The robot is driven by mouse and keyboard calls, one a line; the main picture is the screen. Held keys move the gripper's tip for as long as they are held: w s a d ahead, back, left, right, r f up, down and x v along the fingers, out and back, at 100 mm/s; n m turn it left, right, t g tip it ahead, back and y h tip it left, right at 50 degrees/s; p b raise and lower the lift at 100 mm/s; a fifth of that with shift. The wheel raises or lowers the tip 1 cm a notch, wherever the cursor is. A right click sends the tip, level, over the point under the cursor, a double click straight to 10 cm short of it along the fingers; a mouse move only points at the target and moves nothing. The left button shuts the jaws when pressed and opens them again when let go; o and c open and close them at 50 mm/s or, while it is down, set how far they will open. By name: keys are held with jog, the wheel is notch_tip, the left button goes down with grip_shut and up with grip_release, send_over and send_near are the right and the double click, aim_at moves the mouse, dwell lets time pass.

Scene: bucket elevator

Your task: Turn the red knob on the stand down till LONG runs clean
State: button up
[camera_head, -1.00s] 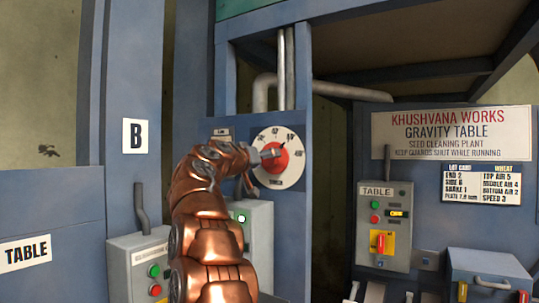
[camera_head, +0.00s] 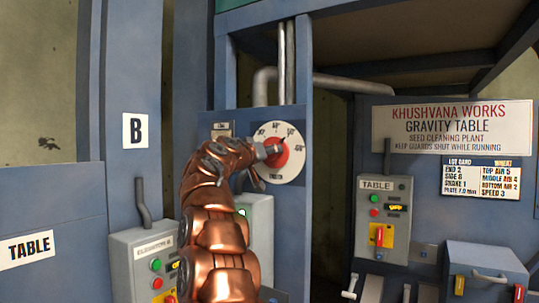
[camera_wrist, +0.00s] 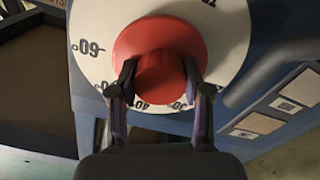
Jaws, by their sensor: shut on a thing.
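The red knob (camera_head: 291,157) sits at the middle of a round white dial (camera_head: 298,172) on a blue-grey stand panel. Its pointer is partly hidden by my gripper (camera_head: 268,151), which reaches it from the left. In the wrist view the red knob (camera_wrist: 160,45) fills the top middle, with the white dial (camera_wrist: 92,25) behind it. My gripper (camera_wrist: 160,80) has its two fingers on either side of the knob's grip, shut on it. Dial numbers show upside down in the wrist view. No LONG outlet can be made out.
A grey elevator control box (camera_head: 145,262) stands below left, and another box (camera_head: 258,225) with a green light is below the dial. The TABLE control box (camera_head: 384,222) is to the right. A lidded blue box (camera_head: 487,265) stands at lower right.

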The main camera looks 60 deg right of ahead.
jog(key=shift+c, duration=0.9)
jog(key=shift+n, duration=0.3)
jog(key=n, duration=0.3)
jog(key=shift+s+d, duration=0.1)
jog(key=shift+s, duration=0.05)
jog(key=shift+n+p, duration=0.65)
jog(key=shift+n, duration=1.35)
jog(key=o, duration=1.2)
jog(key=shift+c, duration=0.2)
